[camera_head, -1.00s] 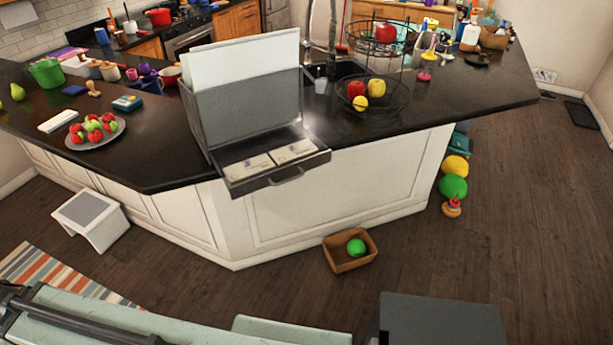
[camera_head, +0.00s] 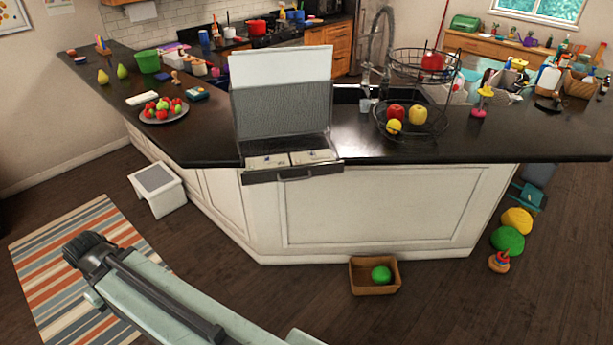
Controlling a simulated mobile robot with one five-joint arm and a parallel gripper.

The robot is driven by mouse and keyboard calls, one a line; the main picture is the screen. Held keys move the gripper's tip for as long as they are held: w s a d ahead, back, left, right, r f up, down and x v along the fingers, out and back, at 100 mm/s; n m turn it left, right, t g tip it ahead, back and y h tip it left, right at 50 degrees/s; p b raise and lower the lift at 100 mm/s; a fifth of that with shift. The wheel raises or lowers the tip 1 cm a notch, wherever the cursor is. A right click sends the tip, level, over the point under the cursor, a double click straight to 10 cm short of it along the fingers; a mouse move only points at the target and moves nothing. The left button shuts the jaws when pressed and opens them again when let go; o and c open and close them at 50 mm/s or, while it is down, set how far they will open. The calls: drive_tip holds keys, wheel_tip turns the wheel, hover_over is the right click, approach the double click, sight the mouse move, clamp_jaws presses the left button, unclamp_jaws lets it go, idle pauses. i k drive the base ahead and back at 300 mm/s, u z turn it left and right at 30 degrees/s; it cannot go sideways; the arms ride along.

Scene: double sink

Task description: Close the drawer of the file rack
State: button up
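The grey file rack (camera_head: 283,110) stands upright near the front edge of the black counter, with white sheets (camera_head: 281,65) rising out of its top. Its drawer (camera_head: 292,173) at the base is pulled out toward me and overhangs the counter edge. Light flat items (camera_head: 268,161) lie in the drawer, and a handle (camera_head: 295,178) is on its dark front. My pale green arm crosses the lower left, ending in a dark joint-like part. I cannot make out gripper fingers, and nothing of mine touches the drawer.
A plate of fruit (camera_head: 163,116) sits left of the rack, and a two-tier wire fruit basket (camera_head: 412,122) sits right of it. On the floor are a white stool (camera_head: 157,188) and a brown box (camera_head: 375,277) holding a green ball. Floor before the counter is mostly clear.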

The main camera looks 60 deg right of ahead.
sight(275, 146)
drive_tip(key=z, duration=3.95)
drive_tip(key=k, duration=1.7)
drive_tip(key=u, duration=1.2)
drive_tip(key=i, duration=1.05)
